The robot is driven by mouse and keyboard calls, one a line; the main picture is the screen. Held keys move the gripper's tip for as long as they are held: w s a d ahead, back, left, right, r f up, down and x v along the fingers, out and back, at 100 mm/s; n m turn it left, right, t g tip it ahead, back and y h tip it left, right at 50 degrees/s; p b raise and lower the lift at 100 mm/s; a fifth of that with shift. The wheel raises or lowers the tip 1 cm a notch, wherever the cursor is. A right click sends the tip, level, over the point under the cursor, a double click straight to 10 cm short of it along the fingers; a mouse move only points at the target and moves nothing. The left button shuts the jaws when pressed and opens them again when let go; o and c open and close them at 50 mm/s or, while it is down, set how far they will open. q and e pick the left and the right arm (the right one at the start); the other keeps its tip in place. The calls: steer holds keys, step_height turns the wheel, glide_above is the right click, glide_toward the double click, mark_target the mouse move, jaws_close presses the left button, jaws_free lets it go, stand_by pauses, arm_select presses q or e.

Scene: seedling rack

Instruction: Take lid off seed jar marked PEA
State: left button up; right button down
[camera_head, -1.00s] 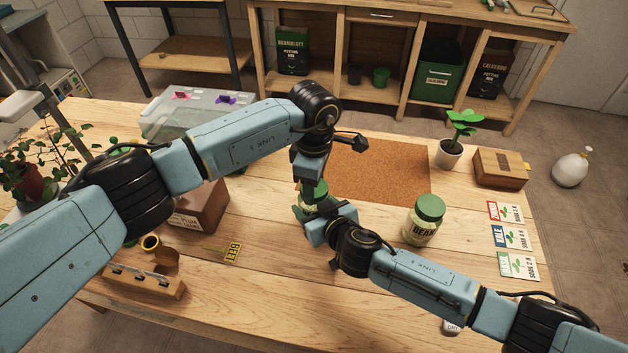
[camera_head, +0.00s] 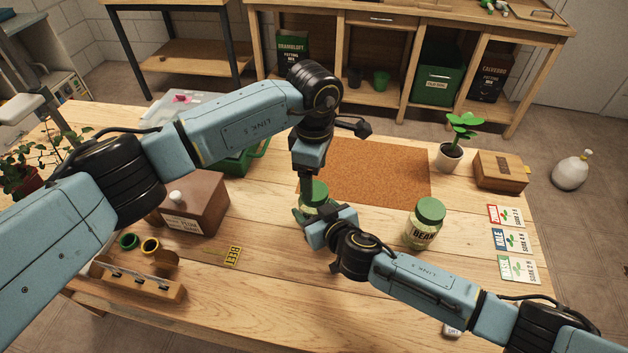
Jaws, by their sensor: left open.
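A glass jar (camera_head: 301,213) with a green lid (camera_head: 316,190) stands near the middle of the bench, in front of the cork mat. Its label is hidden. My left gripper (camera_head: 307,180) points down over this lid and is open; whether its fingers touch the lid is hard to see. My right gripper (camera_head: 313,222) is at the front of the jar's body, low down; its own wrist hides the fingers. A second jar (camera_head: 421,229), labelled BEAN, stands to the right with its green lid on.
The cork mat (camera_head: 375,172) lies behind the jars. A potted seedling (camera_head: 450,157) and a cardboard box (camera_head: 500,171) stand at right, with seed packets (camera_head: 514,241) in front. A brown box (camera_head: 200,205), a BEET tag (camera_head: 233,256) and a wooden rack (camera_head: 140,283) are at left.

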mark_target(314, 190)
arm_select(q)
step_height(314, 190, up, 3)
steer(key=shift+w+f+m, duration=0.1)
steer(key=shift+f+m, duration=0.1)
steer(key=shift+m, duration=0.7)
steer(key=shift+c, duration=0.3)
steer(key=shift+r+m, duration=0.45)
steer(key=shift+m, duration=0.25)
steer(key=shift+f, duration=3.8)
steer(key=c, duration=1)
steer(key=shift+n, duration=1.6)
steer(key=o, duration=1.1)
steer(key=shift+c, duration=0.2)
